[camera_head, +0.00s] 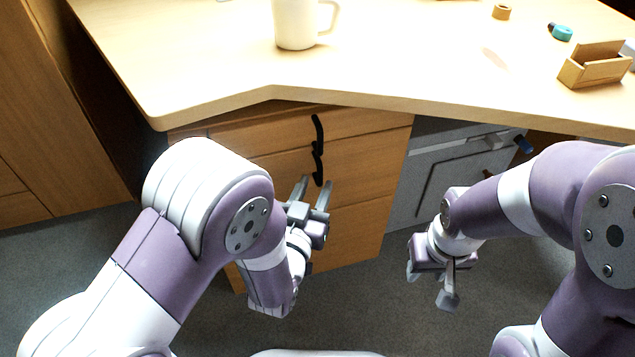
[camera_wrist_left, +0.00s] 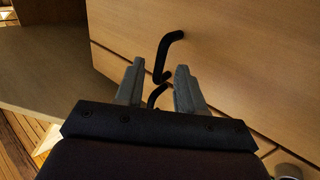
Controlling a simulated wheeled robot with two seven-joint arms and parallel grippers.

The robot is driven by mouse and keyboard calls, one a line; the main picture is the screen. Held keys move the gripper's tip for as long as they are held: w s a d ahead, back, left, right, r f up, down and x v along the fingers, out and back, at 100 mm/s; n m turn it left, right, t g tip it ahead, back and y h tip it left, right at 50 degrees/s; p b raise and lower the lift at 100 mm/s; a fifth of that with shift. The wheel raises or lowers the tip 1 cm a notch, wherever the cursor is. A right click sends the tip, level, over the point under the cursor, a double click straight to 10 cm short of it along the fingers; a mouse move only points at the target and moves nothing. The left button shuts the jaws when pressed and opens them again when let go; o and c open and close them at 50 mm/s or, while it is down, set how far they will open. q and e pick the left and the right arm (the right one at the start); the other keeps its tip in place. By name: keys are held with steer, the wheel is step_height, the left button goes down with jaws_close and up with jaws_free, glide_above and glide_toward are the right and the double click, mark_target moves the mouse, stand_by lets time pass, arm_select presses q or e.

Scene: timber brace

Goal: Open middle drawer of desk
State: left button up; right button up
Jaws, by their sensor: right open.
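The wooden desk's drawer block (camera_head: 355,215) stands below the desktop, its drawer fronts flush. Two black bent handles sit one above the other: the upper handle (camera_head: 317,133) on the top drawer (camera_head: 365,121) and the lower handle (camera_head: 318,167) on the middle drawer (camera_head: 365,165). My left gripper (camera_head: 314,184) is open just in front of the middle drawer. In the left wrist view, the upper handle (camera_wrist_left: 165,57) shows beyond the fingertips, and part of the lower handle (camera_wrist_left: 155,96) shows between the spread fingers; contact cannot be told. My right gripper (camera_head: 430,288) is open and empty.
The desktop (camera_head: 200,60) overhangs the drawers and holds a white mug (camera_head: 295,24), a small wooden box (camera_head: 595,68) and a teal roll (camera_head: 562,33). A grey cabinet (camera_head: 440,165) stands right of the drawers. Grey floor in front is clear.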

arm_select(q)
steer(key=shift+x, duration=1.25)
jaws_close()
arm_select(e)
steer(key=shift+f, duration=0.1)
arm_select(q)
steer(key=shift+s, duration=0.15)
arm_select(e)
steer(key=shift+s, duration=0.1)
